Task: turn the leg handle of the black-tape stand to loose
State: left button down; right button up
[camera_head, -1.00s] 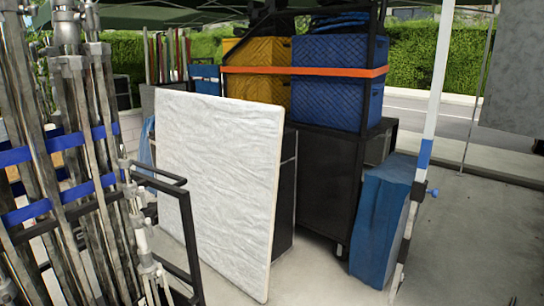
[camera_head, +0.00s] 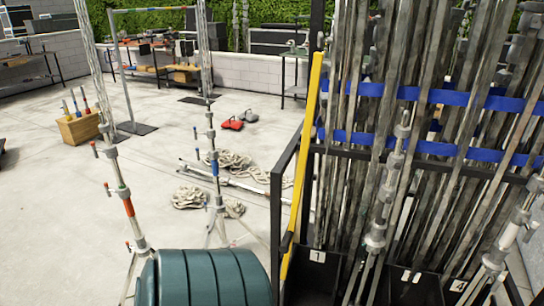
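Two metal stands with side handles stand upright at the left. The nearer one (camera_head: 119,185) has a band of red-orange tape. The other (camera_head: 214,165) has a band that looks blue. I cannot make out black tape on either stand, so I cannot tell which is the black-tape stand. The green ribbed object partly hides their lower legs, and the leg handles' positions are too small to read. Neither of my grippers is in view.
A dark green ribbed rounded object (camera_head: 205,278) fills the bottom centre. A black rack (camera_head: 276,205) of metal poles blocks the right. Coiled ropes (camera_head: 232,160), red sandbag-like items (camera_head: 232,124) and a wooden box (camera_head: 80,128) lie on the concrete. Floor at left is mostly clear.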

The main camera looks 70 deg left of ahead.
aim_at(373, 254)
jog(key=j+u, duration=0.1)
jog(key=u, duration=1.35)
jog(key=i+j, duration=0.1)
jog(key=j, duration=0.2)
jog(key=i+j, duration=0.15)
jog(key=j, duration=0.2)
jog(key=i+j, duration=0.1)
jog(key=j, duration=0.2)
jog(key=i+j, duration=0.15)
jog(key=j, duration=0.2)
